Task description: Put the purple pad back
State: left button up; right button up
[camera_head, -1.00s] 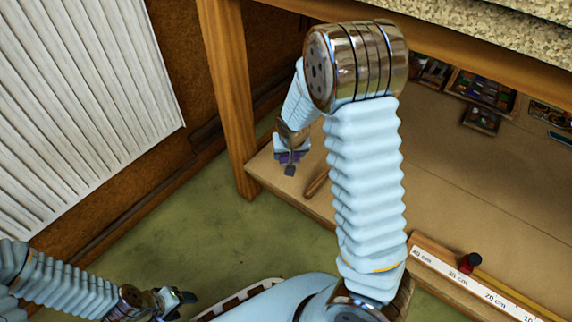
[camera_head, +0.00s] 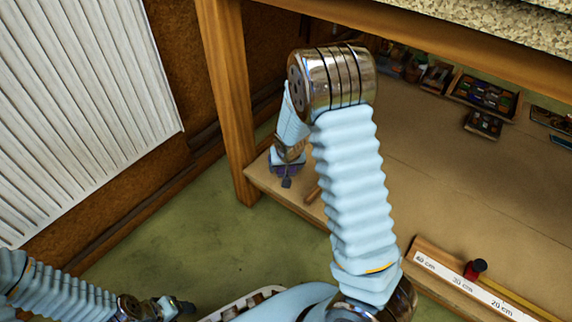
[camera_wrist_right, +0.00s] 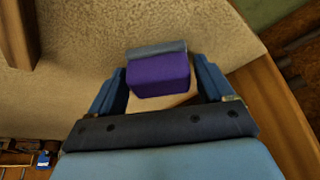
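The purple pad (camera_wrist_right: 160,76) has a grey strip along its far edge. In the head view the gripper (camera_head: 286,168) is small and partly hidden. It hangs over the left end of the low wooden shelf (camera_head: 400,190), near the table leg, with a little purple and a dark grey block showing. My left gripper (camera_head: 178,308) is low at the left, over the green floor, away from the pad. Its finger opening is unclear.
The table leg (camera_head: 228,100) stands just left of the right gripper. A wooden stick (camera_head: 313,194) lies on the shelf nearby. Trays of small pieces (camera_head: 483,93) sit at the back right. A ruler (camera_head: 470,286) runs along the front right. The middle of the shelf is clear.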

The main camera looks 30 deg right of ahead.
jog(key=shift+o, duration=0.7)
jog(key=shift+r, duration=0.1)
jog(key=shift+r+p, duration=0.25)
jog(key=shift+p, duration=0.05)
jog(key=p+v, duration=0.3)
jog(key=v, duration=0.8)
jog(key=shift+s+r+p, duration=0.2)
jog(key=shift+r+p, duration=0.1)
jog(key=shift+p, duration=0.1)
jog(key=shift+a, duration=0.1)
